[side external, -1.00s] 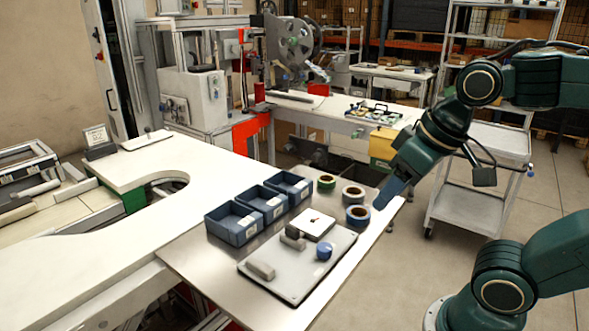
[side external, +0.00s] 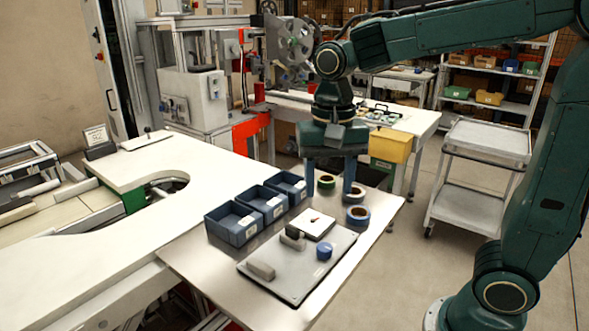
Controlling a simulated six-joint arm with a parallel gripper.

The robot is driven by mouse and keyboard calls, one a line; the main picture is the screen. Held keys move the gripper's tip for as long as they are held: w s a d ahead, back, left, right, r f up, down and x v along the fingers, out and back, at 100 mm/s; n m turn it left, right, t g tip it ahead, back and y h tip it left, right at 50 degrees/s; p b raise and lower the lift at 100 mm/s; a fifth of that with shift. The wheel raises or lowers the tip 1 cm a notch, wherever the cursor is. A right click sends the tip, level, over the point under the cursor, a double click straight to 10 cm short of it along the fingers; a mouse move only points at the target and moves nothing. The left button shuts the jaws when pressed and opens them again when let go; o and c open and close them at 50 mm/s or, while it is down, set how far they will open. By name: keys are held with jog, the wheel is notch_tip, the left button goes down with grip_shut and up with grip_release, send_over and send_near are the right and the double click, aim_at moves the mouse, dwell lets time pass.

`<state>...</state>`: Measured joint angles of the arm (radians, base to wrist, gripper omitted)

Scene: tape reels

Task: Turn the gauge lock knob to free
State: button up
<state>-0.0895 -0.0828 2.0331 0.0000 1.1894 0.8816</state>
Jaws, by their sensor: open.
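The gauge plate (side external: 296,279) is a grey board lying on the metal table. A blue round knob (side external: 324,251) stands on its right part. A white square dial with a red mark (side external: 318,225) sits at its back, with a dark block (side external: 293,232) beside it and a grey block (side external: 261,270) at the front left. I cannot read the knob's setting. My gripper (side external: 329,190) points down, open and empty, behind the plate and above the tape reels. Its fingers are apart, and it is clear of the knob.
Three tape reels, green-rimmed (side external: 326,182), grey (side external: 354,196) and blue-rimmed (side external: 358,216), stand behind the plate near my fingers. Three blue bins (side external: 235,224) line the left side. The metal table is bare in front of the bins (side external: 205,261).

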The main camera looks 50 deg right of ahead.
aim_at(325, 247)
notch_tip(325, 247, down, 14)
jog(key=shift+r, duration=0.1)
dwell(1.0)
jog(key=c, duration=1)
